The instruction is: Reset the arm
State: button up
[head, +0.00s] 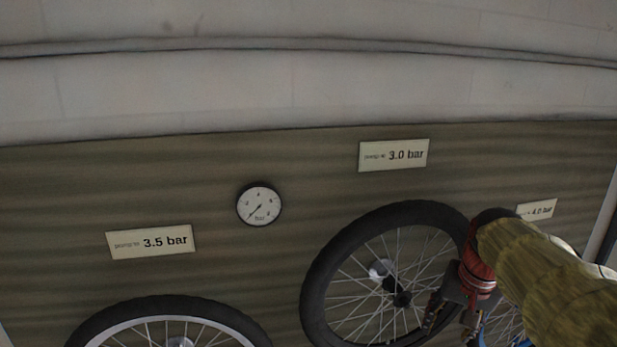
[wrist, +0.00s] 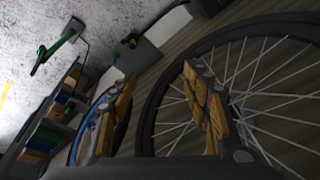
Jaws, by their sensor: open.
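My gripper (head: 450,318) hangs at the lower right in the head view, in front of or beside the right part of a black-tyred wheel (head: 318,270). My arm (head: 545,275), in a yellow-green sleeve, reaches in from the right edge. In the wrist view my gripper (wrist: 155,105) shows its two wood-coloured fingers spread apart. It is open, with nothing between the fingers. The wheel (wrist: 155,100) fills the right of the wrist view, behind the right finger. I cannot tell whether the gripper touches the wheel.
A pressure gauge (head: 259,204) and labels reading 3.5 bar (head: 150,242), 3.0 bar (head: 394,155) and 4.0 bar (head: 537,210) are on the wooden panel (head: 60,200). Another wheel (head: 95,325) stands lower left. The wrist view shows a shelf (wrist: 50,115) with boxes and a blue-rimmed wheel (wrist: 82,130).

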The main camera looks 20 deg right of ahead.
jog(key=s+a+f+n+t+b, duration=0.1)
jog(key=s+a+f+n+b, duration=0.1)
jog(key=a+f, duration=0.4)
jog(key=s+a+f+n+t+b, duration=0.1)
jog(key=a+f+n+b, duration=0.3)
jog(key=a, duration=0.7)
jog(key=s+a+f+n+y+b, duration=0.1)
jog(key=s+a+f+n+b, duration=0.2)
jog(key=a+f+b, duration=0.4)
jog(key=shift+s+a+f+t+b, duration=0.3)
jog(key=shift+a+f+t+b, duration=0.1)
jog(key=shift+a+f, duration=0.3)
